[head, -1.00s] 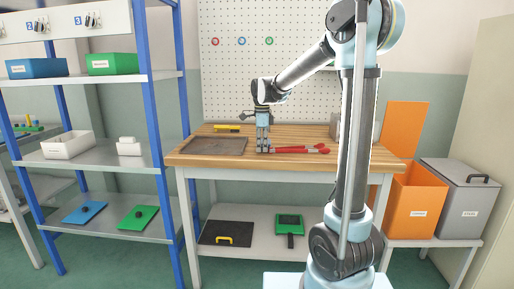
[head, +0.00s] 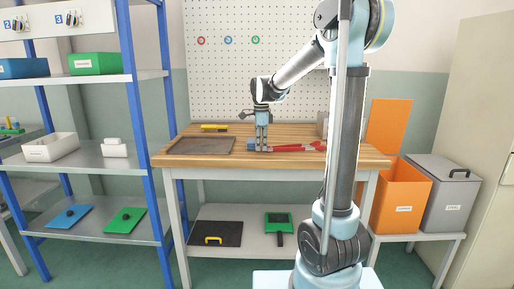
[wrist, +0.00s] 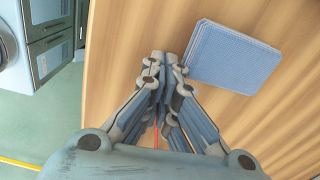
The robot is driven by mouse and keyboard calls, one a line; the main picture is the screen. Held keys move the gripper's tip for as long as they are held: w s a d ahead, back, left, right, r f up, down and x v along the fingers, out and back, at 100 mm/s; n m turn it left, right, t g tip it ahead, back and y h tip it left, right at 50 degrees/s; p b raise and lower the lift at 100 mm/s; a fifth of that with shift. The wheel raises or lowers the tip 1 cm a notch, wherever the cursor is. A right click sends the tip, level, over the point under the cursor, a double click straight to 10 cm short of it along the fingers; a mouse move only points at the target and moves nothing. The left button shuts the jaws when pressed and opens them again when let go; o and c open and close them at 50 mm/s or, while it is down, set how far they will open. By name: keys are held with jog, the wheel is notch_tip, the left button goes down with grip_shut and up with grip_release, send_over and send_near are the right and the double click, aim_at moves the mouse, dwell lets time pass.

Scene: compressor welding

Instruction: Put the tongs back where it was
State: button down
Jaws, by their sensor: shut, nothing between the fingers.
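The tongs (head: 298,148) have red handles and lie on the wooden workbench (head: 340,160), handles pointing right. Their left end is beside or behind my gripper (head: 261,150), so I cannot see their jaws. My gripper points straight down, low over the bench top, with its fingers together. In the wrist view my gripper (wrist: 165,60) is shut, with its tips close together above the wood. A thin red strip of the tongs (wrist: 156,138) shows below between the finger links. Whether the fingers touch the tongs cannot be told.
A blue block (wrist: 233,54) lies on the bench next to the fingertips; it also shows in the head view (head: 251,145). A dark tray (head: 203,146) lies to the left, and a yellow tool (head: 214,128) behind it. An orange bin (head: 402,200) stands to the right.

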jog(key=shift+a, duration=0.1)
jog(key=a, duration=0.4)
jog(key=shift+s+r, duration=0.1)
jog(key=shift+r, duration=0.15)
notch_tip(320, 180, up, 9)
jog(key=shift+r, duration=0.2)
jog(key=shift+d, duration=0.1)
jog(key=s+d+f+n+t, duration=0.1)
jog(key=s+d+f+n, duration=0.3)
jog(key=s+d, duration=0.3)
jog(key=s+d+f+n, duration=0.4)
jog(key=s+f, duration=0.1)
jog(key=s, duration=0.4)
jog(key=s+d+f+n+t, duration=0.1)
jog(key=s+d+f+n, duration=0.3)
jog(key=s+d, duration=0.3)
jog(key=s+d+f+n, duration=0.1)
jog(key=s+f+n, duration=0.4)
jog(key=s+f, duration=0.4)
jog(key=shift+s+d+f+n, duration=0.15)
jog(key=shift+d+f+n, duration=0.2)
jog(key=shift+f, duration=0.25)
